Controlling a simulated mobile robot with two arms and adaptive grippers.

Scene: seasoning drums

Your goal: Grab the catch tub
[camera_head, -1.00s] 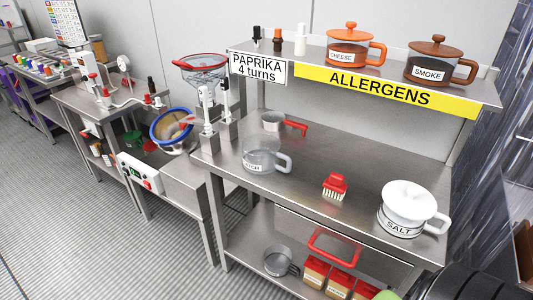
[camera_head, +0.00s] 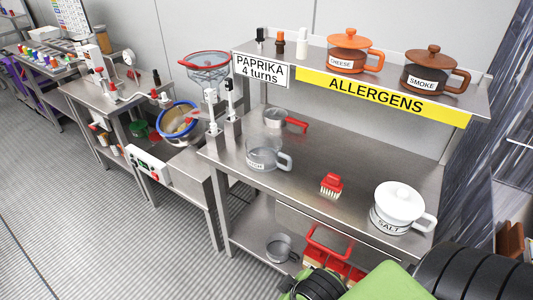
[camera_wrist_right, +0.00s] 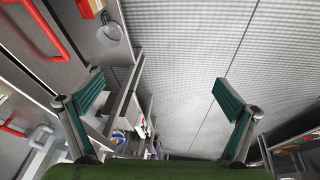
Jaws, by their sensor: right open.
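The catch tub (camera_head: 263,155) is a clear grey tub with a label on its front and a handle on its right side. It stands upright on the steel middle shelf (camera_head: 330,165), left of the red brush. My right gripper (camera_wrist_right: 160,95) is open and empty in the right wrist view, its two green-padded fingers wide apart. It points over the floor beside the bench, not at the catch tub. My right arm's green and black parts show at the bottom right of the head view. My left gripper is not in view.
The red brush (camera_head: 331,185) and white salt pot (camera_head: 399,206) stand right of the tub. A red-handled pan (camera_head: 277,118) is behind it. Another small grey tub (camera_head: 279,247) sits on the lower shelf. Cheese (camera_head: 352,54) and smoke (camera_head: 431,72) pots stand on the top shelf.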

